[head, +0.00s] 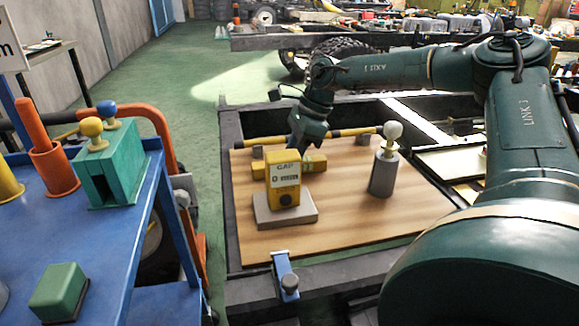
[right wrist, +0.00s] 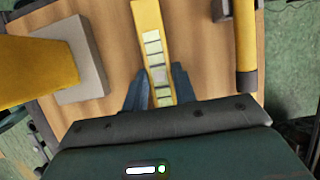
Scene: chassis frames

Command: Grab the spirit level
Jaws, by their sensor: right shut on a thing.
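The spirit level (head: 315,164) is a yellow bar lying along the wooden board, behind the yellow gauge box. In the right wrist view the spirit level (right wrist: 147,20) shows a row of pale windows along its face. My right gripper (head: 300,149) reaches down onto it from behind. In the right wrist view my right gripper (right wrist: 159,85) has one dark finger on each side of the bar and is shut on it. The gauge box hides part of the level in the head view. My left gripper is not in view.
The yellow gauge box (head: 284,178) stands on a grey block (head: 306,211) close in front. A grey cylinder with a pale knob (head: 384,172) stands right. A yellow-and-black bar (head: 345,133) lies behind.

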